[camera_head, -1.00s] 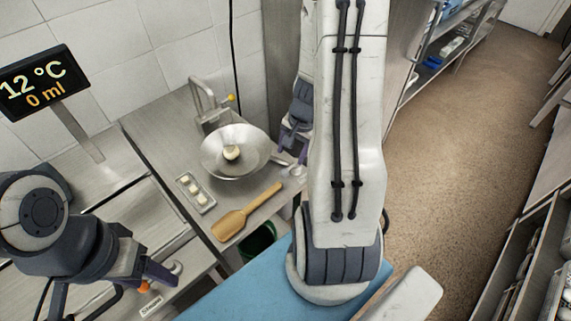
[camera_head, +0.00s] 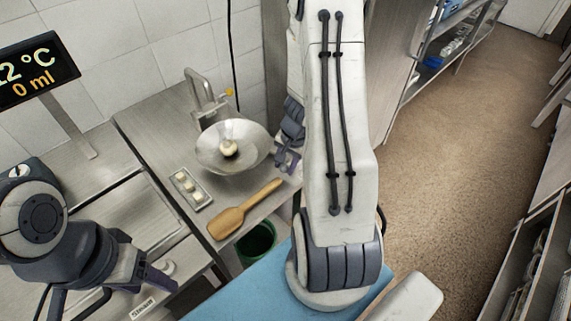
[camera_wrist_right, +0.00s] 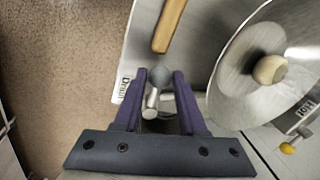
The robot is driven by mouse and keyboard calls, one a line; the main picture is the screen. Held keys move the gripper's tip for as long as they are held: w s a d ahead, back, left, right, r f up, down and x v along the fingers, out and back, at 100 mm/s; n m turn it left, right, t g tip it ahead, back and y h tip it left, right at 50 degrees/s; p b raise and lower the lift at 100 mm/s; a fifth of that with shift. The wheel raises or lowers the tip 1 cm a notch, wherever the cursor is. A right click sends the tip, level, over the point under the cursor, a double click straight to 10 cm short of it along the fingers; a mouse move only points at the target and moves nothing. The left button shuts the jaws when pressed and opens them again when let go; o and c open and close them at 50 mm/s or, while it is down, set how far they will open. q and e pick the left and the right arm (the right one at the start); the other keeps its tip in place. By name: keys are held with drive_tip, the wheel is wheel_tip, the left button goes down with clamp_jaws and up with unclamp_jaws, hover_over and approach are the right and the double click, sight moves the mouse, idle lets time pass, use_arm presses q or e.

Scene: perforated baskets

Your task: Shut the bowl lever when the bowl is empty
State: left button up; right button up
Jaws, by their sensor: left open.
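The metal bowl (camera_head: 233,150) stands on the steel counter with a pale round ball (camera_head: 228,148) in its middle. I see no liquid in it, and the display (camera_head: 36,76) reads 0 ml. In the right wrist view, a lever with a grey ball knob (camera_wrist_right: 160,76) and metal stem stands beside a label reading "Drain" (camera_wrist_right: 121,89). My right gripper (camera_wrist_right: 160,78) is open, with one purple finger on each side of the knob. In the head view my right gripper (camera_head: 287,160) is beside the bowl, partly hidden by my arm. My left gripper (camera_head: 105,292) is open and empty at lower left.
A tap (camera_head: 203,95) and a yellow knob (camera_head: 229,92) stand behind the bowl. A small tray (camera_head: 205,199) with several pale pieces and a wooden spatula (camera_head: 245,209) lie in front. A green bin (camera_head: 257,243) is below the counter edge.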

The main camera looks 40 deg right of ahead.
clamp_jaws()
drive_tip(key=shift+w+m, duration=0.25)
drive_tip(key=shift+m, duration=0.25)
drive_tip(key=o, duration=0.6)
unclamp_jaws()
drive_tip(key=shift+r, duration=0.1)
drive_tip(key=r+p, duration=0.1)
drive_tip(key=r, duration=0.2)
drive_tip(key=s+r+p, duration=0.1)
drive_tip(key=r+p, duration=0.1)
drive_tip(key=r, duration=0.1)
drive_tip(key=s+r+p, duration=0.1)
drive_tip(key=r+p, duration=0.1)
drive_tip(key=r, duration=0.2)
drive_tip(key=shift+d, duration=0.2)
drive_tip(key=shift+w+a, duration=0.1)
